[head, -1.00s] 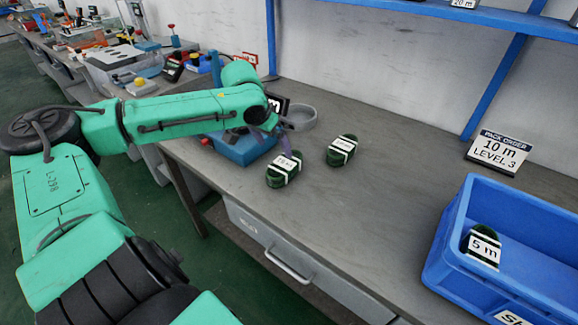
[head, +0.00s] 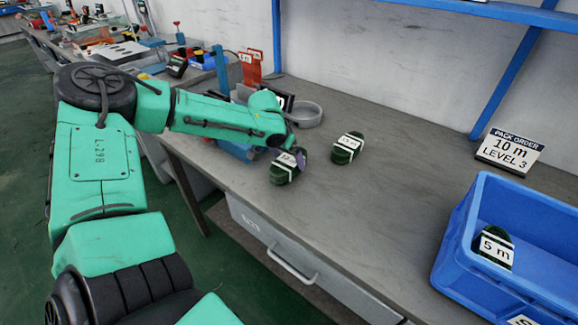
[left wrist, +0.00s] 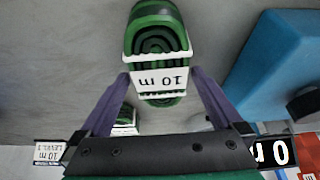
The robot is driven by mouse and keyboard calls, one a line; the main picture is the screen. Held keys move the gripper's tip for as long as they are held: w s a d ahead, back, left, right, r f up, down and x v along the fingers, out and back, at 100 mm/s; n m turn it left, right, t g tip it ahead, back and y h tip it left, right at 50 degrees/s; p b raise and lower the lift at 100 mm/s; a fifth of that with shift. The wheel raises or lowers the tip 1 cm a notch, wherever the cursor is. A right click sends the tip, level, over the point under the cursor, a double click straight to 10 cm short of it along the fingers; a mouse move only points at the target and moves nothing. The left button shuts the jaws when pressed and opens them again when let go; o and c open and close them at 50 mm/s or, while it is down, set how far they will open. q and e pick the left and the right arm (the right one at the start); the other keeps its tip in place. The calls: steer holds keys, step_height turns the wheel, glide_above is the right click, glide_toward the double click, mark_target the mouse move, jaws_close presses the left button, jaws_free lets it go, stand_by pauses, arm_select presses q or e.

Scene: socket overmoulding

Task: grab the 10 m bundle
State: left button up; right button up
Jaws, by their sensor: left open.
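A dark green coiled bundle (head: 284,172) with a white wrap lies on the grey bench. In the left wrist view its label (left wrist: 160,80) reads 10 m, upside down. My left gripper (head: 300,157) is over this bundle. In the left wrist view its two purple fingers (left wrist: 160,75) are open, with the tips at either side of the labelled end. I cannot tell whether they touch it. A second green bundle (head: 347,148) lies to the right, its label too small to read. My right gripper is not in view.
A blue bin (head: 460,235) at the right holds a bundle labelled 5 m (head: 496,246). Behind it a sign (head: 510,151) reads PACK ORDER 10 m LEVEL 3. A grey round dish (head: 307,114) stands behind the bundles. The bench between bundles and bin is clear.

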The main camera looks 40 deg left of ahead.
arm_select(q)
steer(key=shift+r, duration=0.1)
steer(key=c, duration=1.4)
